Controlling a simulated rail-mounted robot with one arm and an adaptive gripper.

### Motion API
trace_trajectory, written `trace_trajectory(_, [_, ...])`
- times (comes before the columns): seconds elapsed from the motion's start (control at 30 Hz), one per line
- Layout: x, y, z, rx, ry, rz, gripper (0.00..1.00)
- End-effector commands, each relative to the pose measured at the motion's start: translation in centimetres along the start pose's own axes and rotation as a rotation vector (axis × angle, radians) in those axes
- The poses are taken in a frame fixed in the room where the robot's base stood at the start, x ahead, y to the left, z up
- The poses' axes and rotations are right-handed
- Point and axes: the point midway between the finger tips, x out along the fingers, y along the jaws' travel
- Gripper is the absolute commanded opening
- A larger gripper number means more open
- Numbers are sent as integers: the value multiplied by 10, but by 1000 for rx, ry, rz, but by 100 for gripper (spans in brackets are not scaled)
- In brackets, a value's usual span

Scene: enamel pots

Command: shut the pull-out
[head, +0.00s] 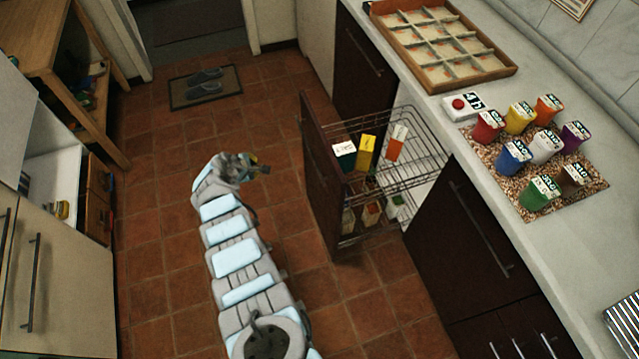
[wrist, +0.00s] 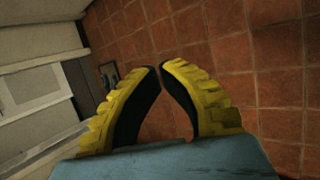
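The pull-out stands open from the dark counter cabinets in the head view. Its dark front panel (head: 322,180) stands out over the floor, with wire baskets (head: 425,170) behind it on two levels. Cartons, one of them yellow (head: 366,153), stand in the upper basket, and more packages in the lower one. My gripper (head: 264,169) is to the left of the front panel, apart from it, over the tiles. In the wrist view, its yellow fingers (wrist: 161,69) come together at the tips with nothing between them. The pull-out is not seen in the wrist view.
The countertop holds a divided wooden tray (head: 440,45), a device with a red button (head: 461,105) and several coloured pots on a speckled mat (head: 560,205). A doormat with slippers (head: 205,87) lies at the back. Open tiled floor surrounds my arm.

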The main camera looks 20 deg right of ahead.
Motion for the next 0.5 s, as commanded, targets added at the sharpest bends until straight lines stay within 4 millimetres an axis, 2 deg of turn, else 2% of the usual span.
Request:
trace_trajectory(0.03, [8, -9, 6, -38, -45, -47, 0])
trace_trajectory(0.17, [4, -22, 34, -138, -164, -174, 0])
trace_trajectory(0.3, [-11, -35, 65, -232, -280, -310, 0])
trace_trajectory(0.5, [-36, -46, 97, -317, -391, -451, 0])
